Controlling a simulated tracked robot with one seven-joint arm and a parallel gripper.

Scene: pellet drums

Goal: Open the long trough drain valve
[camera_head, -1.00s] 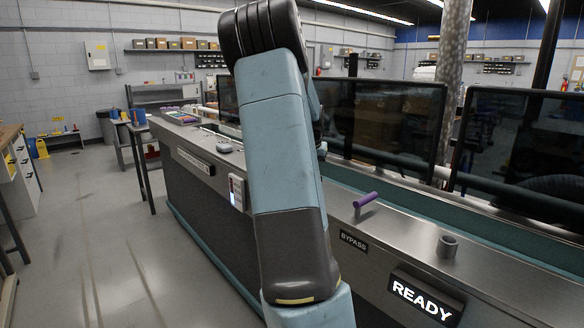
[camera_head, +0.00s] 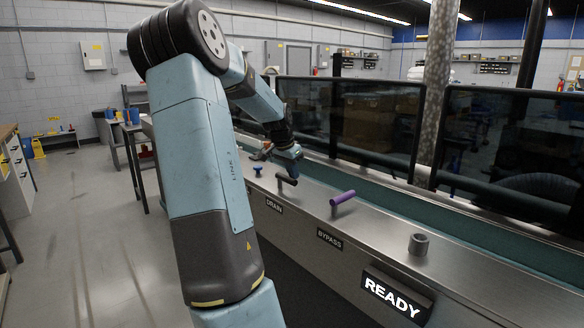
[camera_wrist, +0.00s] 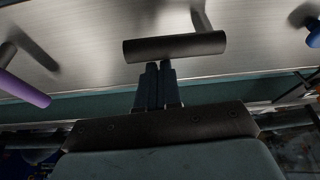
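The drain valve handle (camera_head: 287,179) is a dark crossbar on a short stem, on the steel top above the DRAIN label (camera_head: 274,206). In the wrist view its dark bar (camera_wrist: 175,47) lies across the view, just beyond my fingertips. My gripper (camera_wrist: 158,66) has its two fingers close together, with only a thin gap and nothing visible between them. The tips meet the bar's near edge in the picture; I cannot tell whether they touch it. In the head view my gripper (camera_head: 292,154) is close above and behind the handle.
A purple handle (camera_head: 342,198) stands above the BYPASS label (camera_head: 329,239). A blue knob (camera_head: 257,170) is on the other side of the drain handle. A grey cylinder (camera_head: 418,244) and a READY sign (camera_head: 396,295) are nearer. Dark panels (camera_head: 375,125) line the back.

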